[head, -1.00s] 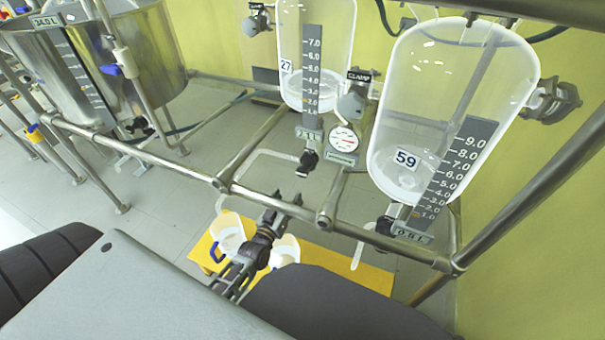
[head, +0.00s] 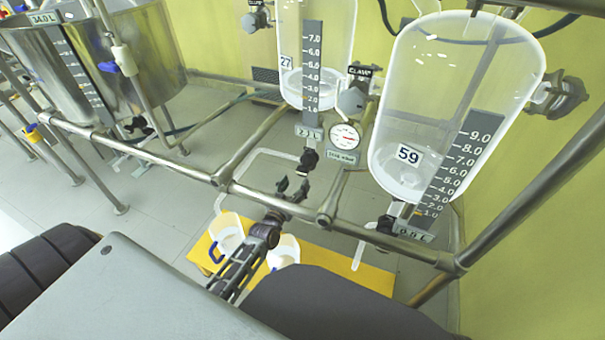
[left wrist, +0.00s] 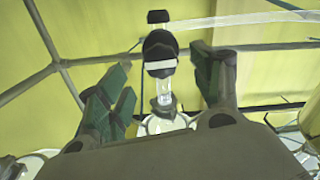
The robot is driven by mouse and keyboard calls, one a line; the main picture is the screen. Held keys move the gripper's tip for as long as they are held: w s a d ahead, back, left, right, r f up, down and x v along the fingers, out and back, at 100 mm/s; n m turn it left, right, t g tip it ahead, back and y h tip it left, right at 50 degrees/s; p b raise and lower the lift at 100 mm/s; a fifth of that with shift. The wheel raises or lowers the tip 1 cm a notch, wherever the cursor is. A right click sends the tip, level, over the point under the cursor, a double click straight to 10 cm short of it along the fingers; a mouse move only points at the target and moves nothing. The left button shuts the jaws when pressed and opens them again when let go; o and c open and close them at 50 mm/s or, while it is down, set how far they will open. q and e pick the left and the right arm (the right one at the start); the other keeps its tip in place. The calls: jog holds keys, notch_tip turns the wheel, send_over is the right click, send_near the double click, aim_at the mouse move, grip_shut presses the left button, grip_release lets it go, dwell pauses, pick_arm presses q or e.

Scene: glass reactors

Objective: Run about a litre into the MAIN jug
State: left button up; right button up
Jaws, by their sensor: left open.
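My left gripper (head: 293,188) is open, its fingers pointing up at the black drain valve (head: 308,160) under glass vessel 27 (head: 325,45). In the left wrist view, the valve (left wrist: 160,55), with a white band, appears between the open fingers, not gripped. A pale outlet tube (head: 265,155) runs left from this valve, then down towards the left jug (head: 229,232). A second jug (head: 284,250) stands to its right, partly hidden by my gripper. Both are whitish with blue handles; I cannot read which is MAIN. My right gripper is not in view.
Glass vessel 59 (head: 455,100) hangs at right with its own valve (head: 385,225). A steel rail (head: 270,203) crosses near my gripper. A round gauge (head: 345,135) sits beside the valve. The jugs stand on a yellow platform (head: 340,265). A steel tank (head: 150,50) is at left.

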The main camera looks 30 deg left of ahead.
aim_at(301, 174)
pick_arm(q)
jog(key=shift+w, duration=0.8)
jog(key=shift+w+a+b, duration=0.15)
jog(key=shift+w+b, duration=0.5)
jog(key=shift+w, duration=2.1)
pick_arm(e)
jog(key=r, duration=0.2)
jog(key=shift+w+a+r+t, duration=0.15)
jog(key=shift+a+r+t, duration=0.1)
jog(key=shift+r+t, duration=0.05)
